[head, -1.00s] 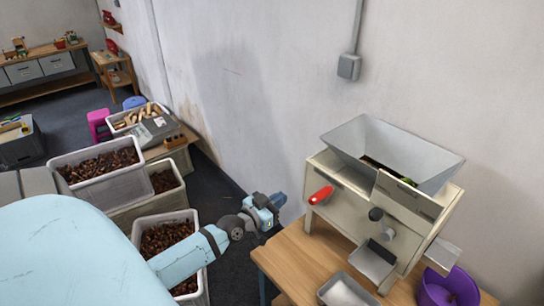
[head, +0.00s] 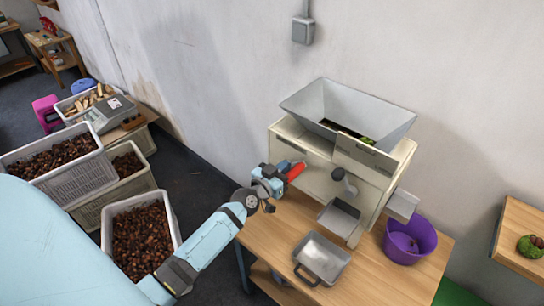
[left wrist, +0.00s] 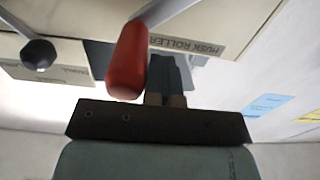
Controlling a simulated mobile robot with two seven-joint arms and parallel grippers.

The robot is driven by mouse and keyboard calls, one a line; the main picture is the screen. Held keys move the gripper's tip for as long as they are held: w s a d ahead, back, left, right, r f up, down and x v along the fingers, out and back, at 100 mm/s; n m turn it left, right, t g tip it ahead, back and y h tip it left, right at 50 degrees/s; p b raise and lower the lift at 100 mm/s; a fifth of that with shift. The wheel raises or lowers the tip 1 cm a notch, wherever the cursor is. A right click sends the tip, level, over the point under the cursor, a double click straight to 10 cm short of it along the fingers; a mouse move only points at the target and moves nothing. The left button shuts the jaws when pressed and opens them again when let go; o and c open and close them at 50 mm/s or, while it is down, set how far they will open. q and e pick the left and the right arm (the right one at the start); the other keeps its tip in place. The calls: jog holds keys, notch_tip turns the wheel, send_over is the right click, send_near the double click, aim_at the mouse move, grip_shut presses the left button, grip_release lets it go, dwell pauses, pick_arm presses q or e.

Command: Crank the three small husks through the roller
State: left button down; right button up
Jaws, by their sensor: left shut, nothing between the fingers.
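The husk roller (head: 325,175) is a cream box on the wooden table with a grey hopper (head: 372,107) on top. Something green (head: 365,139) shows low in the hopper; I cannot count the husks there. The red crank handle (head: 296,171) sticks out at the roller's left side. My left gripper (head: 282,179) is right beside the handle. In the left wrist view its shut fingers (left wrist: 167,80) are close to the red handle (left wrist: 127,62), which overlaps them in part; they do not hold it, and I cannot tell whether they touch. My right gripper is out of view.
A metal pan (head: 322,258) and a purple bowl (head: 411,240) stand before and right of the roller. A green and brown husk (head: 530,246) lies on another wooden surface at far right. Crates of chestnuts (head: 140,236) stand at left. The wall is close behind.

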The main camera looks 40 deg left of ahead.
pick_arm(q)
jog(key=s+d+f+b, duration=0.1)
jog(key=d+f+b, duration=0.15)
jog(key=f, duration=0.45)
jog(key=d+f+b, duration=0.1)
jog(key=f+b, duration=0.3)
jog(key=f, duration=0.3)
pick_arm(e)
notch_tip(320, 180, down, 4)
pick_arm(q)
jog(key=s+r+p, duration=0.3)
jog(key=s+p, duration=0.3)
jog(key=s, duration=0.5)
jog(key=shift+s+d, duration=0.2)
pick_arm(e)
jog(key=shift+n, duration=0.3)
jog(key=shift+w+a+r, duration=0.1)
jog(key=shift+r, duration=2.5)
